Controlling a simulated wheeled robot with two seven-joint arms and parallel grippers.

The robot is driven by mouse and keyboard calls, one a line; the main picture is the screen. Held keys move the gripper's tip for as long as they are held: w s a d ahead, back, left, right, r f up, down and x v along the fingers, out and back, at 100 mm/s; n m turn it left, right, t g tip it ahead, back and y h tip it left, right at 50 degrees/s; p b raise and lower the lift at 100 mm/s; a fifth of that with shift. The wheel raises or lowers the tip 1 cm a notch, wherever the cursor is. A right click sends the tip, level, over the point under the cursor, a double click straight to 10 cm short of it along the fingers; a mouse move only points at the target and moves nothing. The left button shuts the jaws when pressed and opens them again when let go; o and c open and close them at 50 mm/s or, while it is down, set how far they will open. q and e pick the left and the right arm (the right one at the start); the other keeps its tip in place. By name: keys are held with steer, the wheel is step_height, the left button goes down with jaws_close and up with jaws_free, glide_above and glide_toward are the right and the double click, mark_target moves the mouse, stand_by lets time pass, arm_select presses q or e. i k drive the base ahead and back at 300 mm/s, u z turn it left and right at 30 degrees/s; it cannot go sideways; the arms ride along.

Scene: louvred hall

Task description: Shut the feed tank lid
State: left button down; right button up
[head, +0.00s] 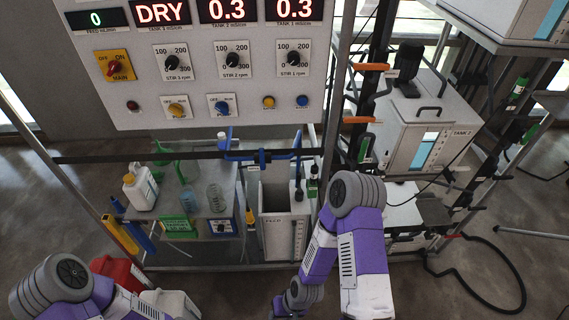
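The feed tank (279,240) is a light grey upright box marked FEED, standing on the floor frame in the middle of the head view. Its top looks open, with a dark inside showing. A grey panel stands behind the opening under the blue pipe; I cannot tell whether it is the raised lid. My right arm comes down just right of the tank, and its wrist runs off the bottom edge, so its gripper is out of view. My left arm is at the bottom left, and its gripper is out of view too.
A control panel (205,75) with readouts and knobs hangs above. A blue-handled pipe (262,155) and dark rail cross above the tank. A bench (205,190) with a white jug (140,187) stands left. Another tank (423,130) stands right. A black hose (490,305) lies on the floor.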

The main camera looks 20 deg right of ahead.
mark_target(279, 172)
steer(key=k, duration=0.7)
steer(key=z, duration=1.45)
steer(key=i, duration=1.55)
steer(key=u, duration=0.15)
